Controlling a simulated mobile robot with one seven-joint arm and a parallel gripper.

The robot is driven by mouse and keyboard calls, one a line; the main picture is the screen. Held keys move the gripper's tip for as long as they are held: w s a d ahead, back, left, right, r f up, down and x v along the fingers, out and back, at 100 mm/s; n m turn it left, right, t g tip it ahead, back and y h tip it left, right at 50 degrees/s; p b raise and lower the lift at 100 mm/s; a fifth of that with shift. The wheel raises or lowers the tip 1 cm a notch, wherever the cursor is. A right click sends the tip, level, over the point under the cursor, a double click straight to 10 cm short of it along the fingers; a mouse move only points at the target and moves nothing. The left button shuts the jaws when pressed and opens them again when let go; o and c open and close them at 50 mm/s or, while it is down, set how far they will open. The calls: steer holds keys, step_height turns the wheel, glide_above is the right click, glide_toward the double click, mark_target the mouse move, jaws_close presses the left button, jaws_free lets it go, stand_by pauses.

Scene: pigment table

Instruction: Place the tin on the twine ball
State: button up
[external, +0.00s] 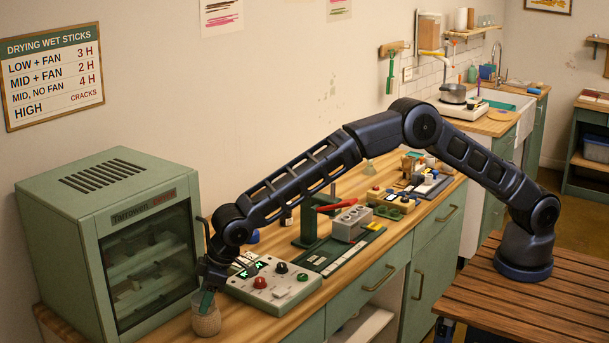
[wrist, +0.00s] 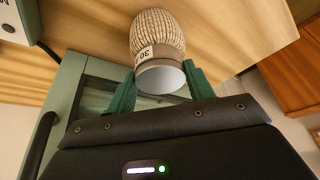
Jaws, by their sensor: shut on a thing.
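My gripper (external: 207,297) points down at the front edge of the table, over the beige twine ball (external: 206,321). In the wrist view, my gripper's green fingers (wrist: 159,70) are shut on the small grey tin (wrist: 162,78), one finger on each side. The ribbed twine ball (wrist: 157,33) is directly beyond the tin, in line with it. A white tag reading 30 shows where they meet. The two look touching or very close; I cannot tell if the tin's weight rests on the ball. The tin is hidden in the external view.
A green dryer cabinet (external: 66,230) stands close at left. A control box (external: 272,288) with knobs sits just right of my gripper. A grey block (external: 351,222) and a green stand (external: 309,228) are farther right. Bare wood (wrist: 235,30) surrounds the ball on one side.

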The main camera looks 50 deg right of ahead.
steer(key=o, duration=1)
steer(key=v, duration=1.2)
steer(key=shift+w+r, duration=0.1)
steer(key=shift+r, duration=0.05)
